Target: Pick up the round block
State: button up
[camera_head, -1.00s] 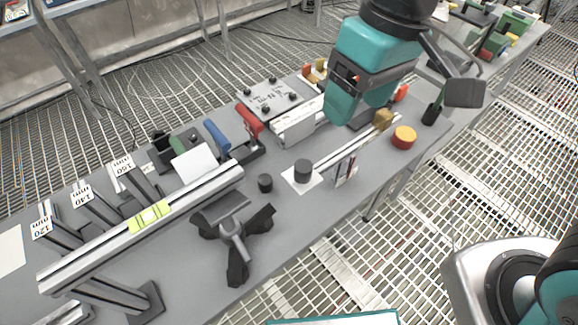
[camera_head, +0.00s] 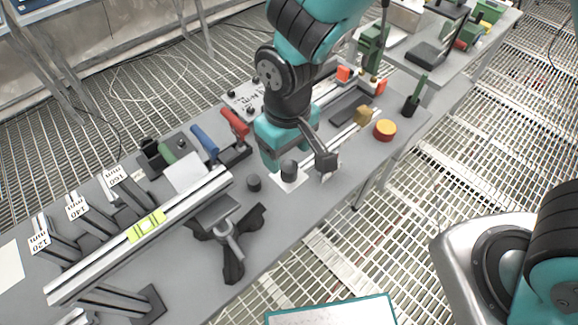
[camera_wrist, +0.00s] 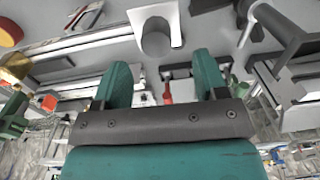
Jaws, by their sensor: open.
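A dark grey round block (camera_head: 289,171) stands upright on a white square (camera_head: 291,184) on the bench. In the wrist view the round block (camera_wrist: 156,38) shows at top centre on the white square, beyond my fingertips. My gripper (camera_head: 285,153) hangs just behind and above the block in the head view. Its two teal fingers are open with nothing between them (camera_wrist: 162,72), and I see no contact with the block. A smaller dark cylinder (camera_head: 254,183) stands to the left.
A red and yellow round piece (camera_head: 385,130) lies to the right, near a brass block (camera_head: 363,115) on a rail. A dark tripod stand (camera_head: 230,240) and a long rail with a yellow-green level (camera_head: 146,225) lie to the left. Red and blue handled clamps (camera_head: 234,124) stand behind.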

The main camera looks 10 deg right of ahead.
aim_at(289, 166)
jog(key=shift+s+d+f+p, duration=0.15)
jog(key=shift+f+p, duration=0.6)
jog(key=shift+f, duration=1.85)
jog(key=c, duration=1.1)
